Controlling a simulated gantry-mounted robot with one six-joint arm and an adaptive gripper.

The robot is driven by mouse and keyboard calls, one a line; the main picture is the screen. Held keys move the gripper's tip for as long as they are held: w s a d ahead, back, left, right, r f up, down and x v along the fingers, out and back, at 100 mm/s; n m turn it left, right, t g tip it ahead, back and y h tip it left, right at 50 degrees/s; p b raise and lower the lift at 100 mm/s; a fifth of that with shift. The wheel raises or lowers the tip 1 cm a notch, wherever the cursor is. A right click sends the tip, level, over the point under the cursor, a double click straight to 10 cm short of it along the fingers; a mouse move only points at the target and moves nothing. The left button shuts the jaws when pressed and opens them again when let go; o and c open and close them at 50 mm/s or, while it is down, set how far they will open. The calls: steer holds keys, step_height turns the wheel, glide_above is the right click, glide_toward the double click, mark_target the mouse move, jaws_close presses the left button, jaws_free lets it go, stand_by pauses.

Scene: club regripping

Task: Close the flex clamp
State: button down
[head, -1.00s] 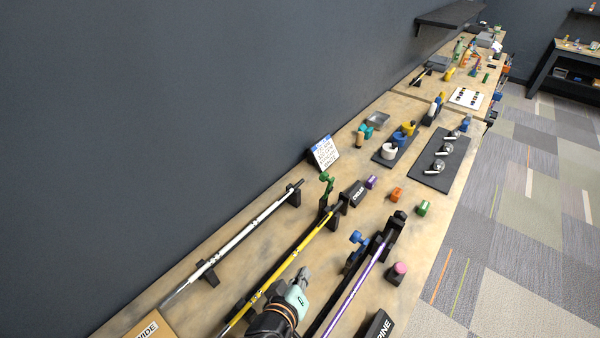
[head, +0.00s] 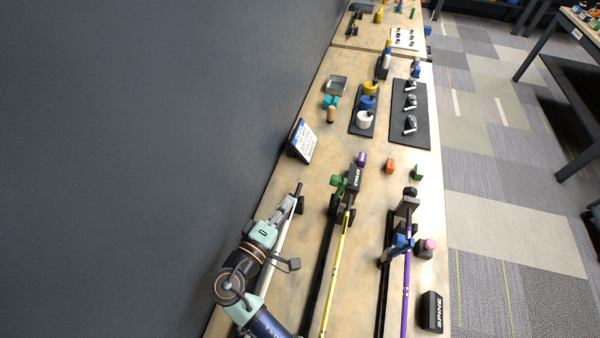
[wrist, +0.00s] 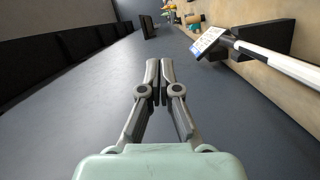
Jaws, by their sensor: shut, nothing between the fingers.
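I cannot tell which clamp is the flex clamp. A green clamp (head: 338,182) stands at the far end of the yellow shaft (head: 340,262), and a blue clamp (head: 401,243) stands beside the purple shaft (head: 407,285). Whether either is open or shut is too small to tell. My gripper (head: 288,204) is over the white shaft's far end, left of both clamps and apart from them. In the wrist view my gripper (wrist: 159,68) is shut and empty. There, the white shaft (wrist: 280,63) passes to its right. Neither clamp is clear in that view.
The dark wall (head: 150,130) is close on my left. A white sign (head: 302,141) stands ahead of the gripper. A CYCLES box (head: 355,176) stands by the green clamp, a SPINE box (head: 432,312) near the front right. Bench surface between the shafts is partly clear.

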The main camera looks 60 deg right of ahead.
steer(key=s+d+f, duration=0.1)
steer(key=s+d, duration=0.3)
steer(key=d, duration=0.7)
steer(key=shift+s+p, duration=0.2)
steer(key=shift+p, duration=0.2)
steer(key=shift+a, duration=0.1)
